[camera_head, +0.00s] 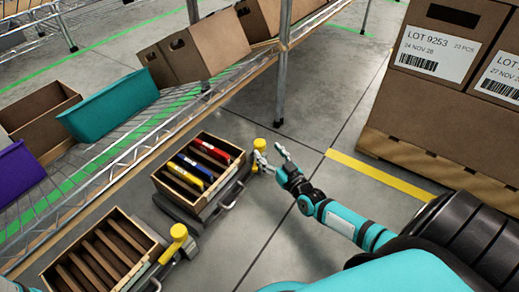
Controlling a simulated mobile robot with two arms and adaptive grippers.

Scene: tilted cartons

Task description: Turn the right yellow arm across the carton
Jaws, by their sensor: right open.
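A brown carton (163,180) with dividers stands tilted on a dark low stand in the middle of the view. It holds red, blue and yellow pieces in its slots. A yellow arm (260,144) with a rounded top stands at the carton's right end, not across it. My right gripper (272,154) is open, with its fingers close beside this yellow arm; I cannot tell whether they touch it. A second yellow arm (178,232) stands beside another slotted carton (150,262) at the lower left, whose slots look empty. My left gripper is not in view.
A wire shelf (128,140) with a teal bin (112,103), a purple bin (20,178) and brown boxes runs along the left and back. Large labelled cartons (430,108) stand on a pallet at right. Grey floor between is clear.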

